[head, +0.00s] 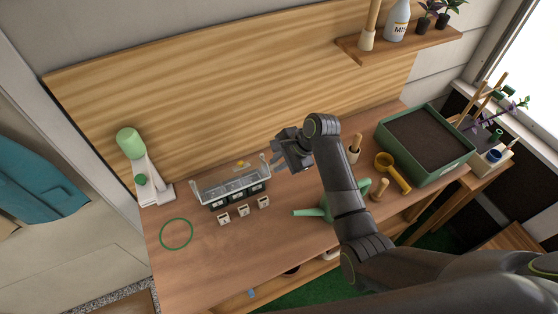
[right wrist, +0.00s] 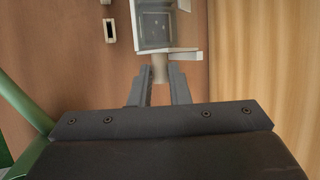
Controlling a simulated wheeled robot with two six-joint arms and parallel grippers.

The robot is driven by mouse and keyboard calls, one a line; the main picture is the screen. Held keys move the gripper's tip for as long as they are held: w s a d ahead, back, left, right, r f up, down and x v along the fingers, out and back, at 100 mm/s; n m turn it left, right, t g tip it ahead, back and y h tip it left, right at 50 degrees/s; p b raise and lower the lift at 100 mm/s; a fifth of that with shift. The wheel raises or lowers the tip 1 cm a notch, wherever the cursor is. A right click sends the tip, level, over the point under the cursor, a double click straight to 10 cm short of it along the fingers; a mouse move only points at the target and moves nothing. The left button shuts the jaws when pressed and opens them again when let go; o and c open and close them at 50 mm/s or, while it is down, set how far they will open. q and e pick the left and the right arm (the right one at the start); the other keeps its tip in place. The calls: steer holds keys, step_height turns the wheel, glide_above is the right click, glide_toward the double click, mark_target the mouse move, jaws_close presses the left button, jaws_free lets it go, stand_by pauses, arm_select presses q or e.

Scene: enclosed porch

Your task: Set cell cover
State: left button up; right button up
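The cell cover (head: 232,186) is a clear, pale-edged cover with an upright post at each end. It is over the dark cell tray (head: 223,202) on the bench; I cannot tell whether it is fully seated. My right gripper (head: 274,163) is at the cover's right end. In the right wrist view its two fingers (right wrist: 160,84) close on either side of the cover's pale round post, and the clear cover (right wrist: 157,28) shows just beyond. My left gripper is not in view.
Several small pale blocks (head: 243,211) lie in front of the tray. A green ring (head: 176,234) and a white-and-green stand (head: 146,180) are to the left.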

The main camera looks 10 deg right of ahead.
steer(key=shift+w+r, duration=0.2)
steer(key=shift+r, duration=0.1)
jaws_close()
steer(key=shift+g, duration=0.3)
steer(key=shift+w+a+r+m+g+h, duration=0.15)
steer(key=shift+w+r+g+h, duration=0.1)
steer(key=shift+w+r+g, duration=0.25)
steer(key=shift+w+a+r+m+g+h, duration=0.15)
steer(key=shift+r+g+h, duration=0.15)
steer(key=shift+g, duration=0.4)
steer(key=shift+w+a+r+m+g+h, duration=0.1)
steer(key=shift+w+r+m+g+h, duration=0.15)
steer(key=shift+w+g, duration=0.4)
steer(key=shift+w+a+r+m+g+h, duration=0.1)
steer(key=shift+w+r+m+g+h, duration=0.15)
steer(key=shift+g, duration=0.7)
steer(key=shift+b, duration=0.3)
steer(key=o, duration=0.8)
jaws_free()
steer(key=shift+c, duration=0.2)
